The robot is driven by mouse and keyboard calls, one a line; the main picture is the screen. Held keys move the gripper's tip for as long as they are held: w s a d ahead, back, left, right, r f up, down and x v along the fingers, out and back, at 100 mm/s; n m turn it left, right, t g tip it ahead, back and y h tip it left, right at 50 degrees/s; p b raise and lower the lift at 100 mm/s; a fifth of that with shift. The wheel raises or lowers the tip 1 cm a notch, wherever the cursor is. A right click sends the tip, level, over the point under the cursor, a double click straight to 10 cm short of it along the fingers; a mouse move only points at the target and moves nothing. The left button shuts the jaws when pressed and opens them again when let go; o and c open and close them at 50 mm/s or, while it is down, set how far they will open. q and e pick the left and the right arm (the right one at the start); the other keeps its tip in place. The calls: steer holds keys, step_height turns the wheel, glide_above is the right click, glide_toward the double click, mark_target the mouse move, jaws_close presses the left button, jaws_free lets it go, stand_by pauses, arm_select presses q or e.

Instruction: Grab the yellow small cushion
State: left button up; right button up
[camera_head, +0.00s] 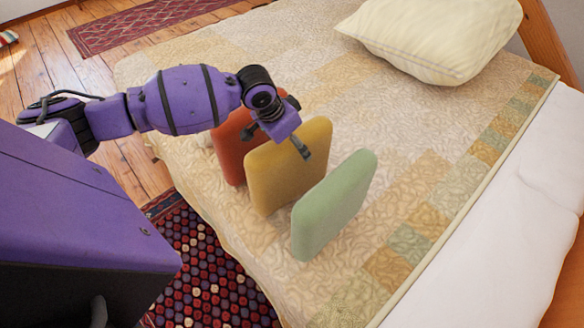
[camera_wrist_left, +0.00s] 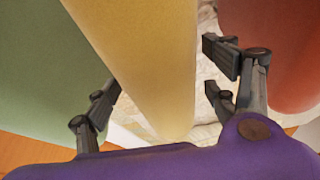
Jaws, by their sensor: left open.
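The yellow small cushion (camera_head: 288,178) stands upright on the bed, between the red cushion (camera_head: 232,142) and the green cushion (camera_head: 335,205). My left gripper (camera_head: 277,142) is open over the top of the yellow cushion, one finger reaching down in front of it on the green side. In the left wrist view the yellow cushion (camera_wrist_left: 160,75) lies between the open fingers of my left gripper (camera_wrist_left: 163,88), with visible gaps to them. The green cushion (camera_wrist_left: 45,70) is at the left and the red cushion (camera_wrist_left: 275,50) at the right. My right gripper is out of view.
The bed's patchwork quilt (camera_head: 420,165) is clear to the right of the cushions. A cream pillow (camera_head: 430,38) lies at the back. A patterned rug (camera_head: 205,270) lies on the floor beside the bed, with another rug (camera_head: 140,22) farther back.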

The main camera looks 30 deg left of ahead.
arm_select(q)
steer(key=x, duration=0.3)
steer(key=shift+a, duration=0.1)
steer(key=shift+f, duration=0.25)
stand_by(0.7)
steer(key=shift+c, duration=0.3)
steer(key=c, duration=1.9)
